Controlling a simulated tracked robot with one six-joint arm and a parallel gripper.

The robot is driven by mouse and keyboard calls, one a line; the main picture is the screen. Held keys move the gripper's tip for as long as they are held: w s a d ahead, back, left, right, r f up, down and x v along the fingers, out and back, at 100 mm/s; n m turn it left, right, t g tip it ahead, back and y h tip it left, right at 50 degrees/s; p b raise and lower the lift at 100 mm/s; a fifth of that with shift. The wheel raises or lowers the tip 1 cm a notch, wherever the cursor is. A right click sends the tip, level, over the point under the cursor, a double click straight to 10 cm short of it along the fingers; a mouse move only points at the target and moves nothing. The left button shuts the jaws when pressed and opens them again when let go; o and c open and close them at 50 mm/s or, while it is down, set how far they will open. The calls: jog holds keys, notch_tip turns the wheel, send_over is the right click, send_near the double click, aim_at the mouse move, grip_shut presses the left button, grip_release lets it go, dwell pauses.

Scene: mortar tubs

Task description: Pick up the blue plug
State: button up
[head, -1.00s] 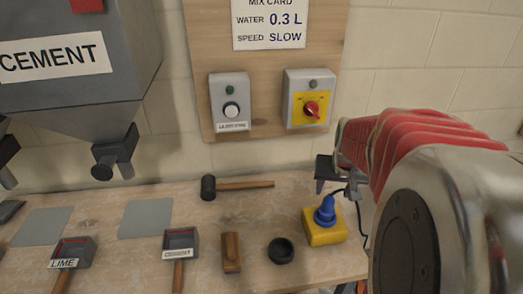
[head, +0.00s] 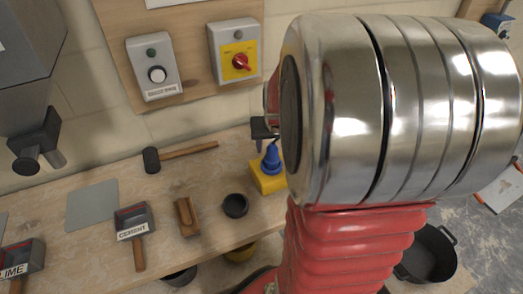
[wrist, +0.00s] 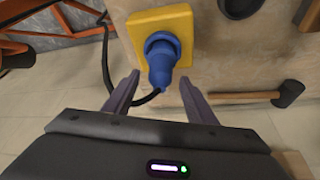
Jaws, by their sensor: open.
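The blue plug (head: 271,158) stands upright on a yellow block (head: 266,182) at the right end of the workbench. In the wrist view the blue plug (wrist: 161,62) is seated on the yellow block (wrist: 138,24), with a black cable leading off it. My gripper (wrist: 152,88) is open, its two fingers on either side of the plug's near end with gaps on both sides. In the head view my gripper (head: 264,133) shows just behind the plug, partly hidden by my arm.
A mallet (head: 180,155), a black ring-like cup (head: 235,206), a wooden float (head: 187,217) and a cement scoop (head: 133,224) lie on the workbench (head: 100,246). A switch box with a red knob (head: 236,52) is on the wall behind. A black tub (head: 428,253) stands on the floor at right.

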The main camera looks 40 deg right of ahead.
dwell(0.5)
grip_shut()
dwell(0.4)
